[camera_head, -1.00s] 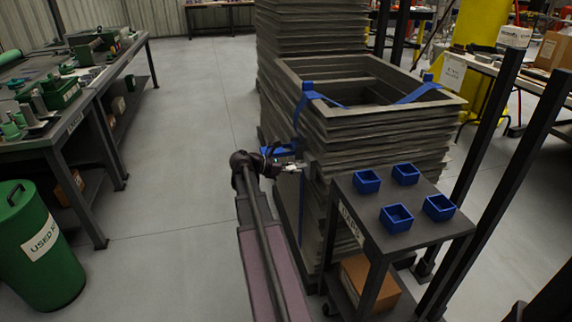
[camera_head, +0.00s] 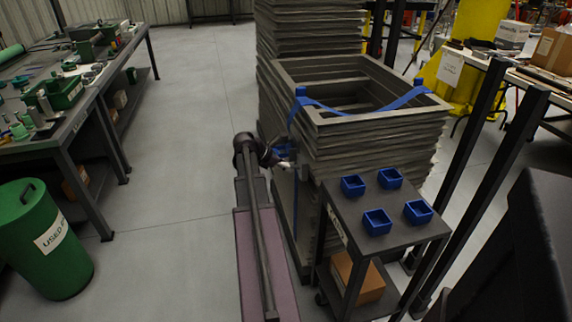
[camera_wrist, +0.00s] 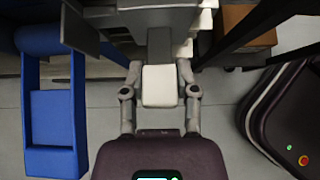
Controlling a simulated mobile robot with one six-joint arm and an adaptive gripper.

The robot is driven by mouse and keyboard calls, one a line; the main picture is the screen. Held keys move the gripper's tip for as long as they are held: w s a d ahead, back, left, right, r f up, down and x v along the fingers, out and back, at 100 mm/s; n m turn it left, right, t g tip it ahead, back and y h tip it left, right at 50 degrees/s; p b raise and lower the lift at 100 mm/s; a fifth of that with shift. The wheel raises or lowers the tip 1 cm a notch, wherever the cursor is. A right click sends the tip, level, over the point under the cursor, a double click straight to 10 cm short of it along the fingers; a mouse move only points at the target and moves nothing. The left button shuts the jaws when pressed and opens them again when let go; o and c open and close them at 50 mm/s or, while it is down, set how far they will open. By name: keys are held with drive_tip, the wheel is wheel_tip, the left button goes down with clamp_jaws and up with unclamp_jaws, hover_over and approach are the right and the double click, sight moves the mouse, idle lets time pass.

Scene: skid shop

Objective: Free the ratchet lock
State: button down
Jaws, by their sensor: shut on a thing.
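A blue strap (camera_head: 350,110) runs over a tall stack of grey frames (camera_head: 375,138) and down its near left side. The ratchet lock is on that side, beside my gripper and largely hidden in the head view. In the wrist view, my gripper (camera_wrist: 160,76) is shut on a pale block-like tab (camera_wrist: 160,88), which seems to be part of the ratchet lock. Grey metal parts (camera_wrist: 125,20) sit just beyond the tab. A blue open-framed part (camera_wrist: 52,120) is to the left of the fingers. In the head view my gripper (camera_head: 286,164) is close against the stack.
A dark cart (camera_head: 398,240) with several blue bins (camera_head: 376,222) stands close right of my arm, a cardboard box (camera_head: 358,277) on its lower shelf. Dark posts (camera_head: 492,160) rise at the right. A green bin (camera_head: 45,240) and workbench (camera_head: 75,135) are left; floor between is clear.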

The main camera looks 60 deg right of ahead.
drive_tip(key=shift+r+t+p, duration=0.15)
drive_tip(key=shift+t+p, duration=0.15)
drive_tip(key=shift+p, duration=0.05)
drive_tip(key=shift+s+d+y, duration=0.25)
drive_tip(key=shift+s+y, duration=0.05)
drive_tip(key=shift+c, duration=1.8)
unclamp_jaws()
drive_tip(key=shift+s, duration=0.1)
drive_tip(key=shift+w+a, duration=0.1)
drive_tip(key=shift+w, duration=0.1)
